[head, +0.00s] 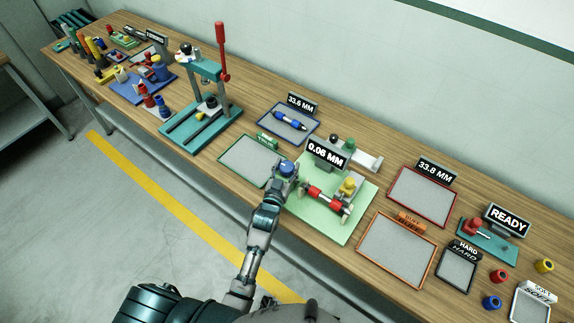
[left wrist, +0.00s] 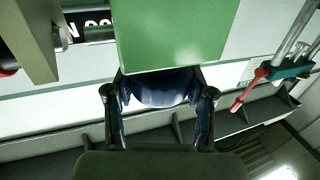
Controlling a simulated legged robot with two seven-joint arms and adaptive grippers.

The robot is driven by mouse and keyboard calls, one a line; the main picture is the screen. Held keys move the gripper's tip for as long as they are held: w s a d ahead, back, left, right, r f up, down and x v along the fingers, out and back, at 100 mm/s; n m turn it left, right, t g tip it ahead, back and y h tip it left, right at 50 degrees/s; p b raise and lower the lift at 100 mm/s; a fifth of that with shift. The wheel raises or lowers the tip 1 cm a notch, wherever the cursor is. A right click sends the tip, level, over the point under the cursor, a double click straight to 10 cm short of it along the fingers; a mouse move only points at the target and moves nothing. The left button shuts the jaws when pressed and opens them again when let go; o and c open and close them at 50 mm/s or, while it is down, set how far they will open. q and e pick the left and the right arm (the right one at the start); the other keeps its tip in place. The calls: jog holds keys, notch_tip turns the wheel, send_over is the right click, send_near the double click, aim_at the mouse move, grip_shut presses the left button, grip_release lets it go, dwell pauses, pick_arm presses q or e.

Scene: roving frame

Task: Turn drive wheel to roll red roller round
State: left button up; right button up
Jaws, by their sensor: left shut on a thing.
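The red roller (head: 326,198) lies across its stand on a pale green base plate (head: 318,228), with a gauge reading 0.06 MM (head: 327,153) behind it. A blue drive wheel (head: 287,167) is at the left end of the stand. My left gripper (head: 284,174) is shut on this wheel. In the left wrist view, the two fingers of the left gripper (left wrist: 160,100) sit on either side of the dark blue wheel (left wrist: 163,90), and a green panel hides part of it. My right gripper is not in view.
An empty green-edged tray (head: 248,160) lies left of the stand. Behind is a tray with a blue roller (head: 290,120). An orange-edged tray (head: 397,246) and a red-edged tray (head: 422,196) lie to the right. A teal press (head: 203,105) stands further left.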

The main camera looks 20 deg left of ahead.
pick_arm(q)
jog(key=shift+r+n+y, duration=0.1)
jog(key=shift+n+y, duration=0.3)
jog(key=shift+y, duration=0.2)
jog(key=o, duration=1.2)
jog(key=s, duration=1.2)
jog(key=shift+d, duration=0.3)
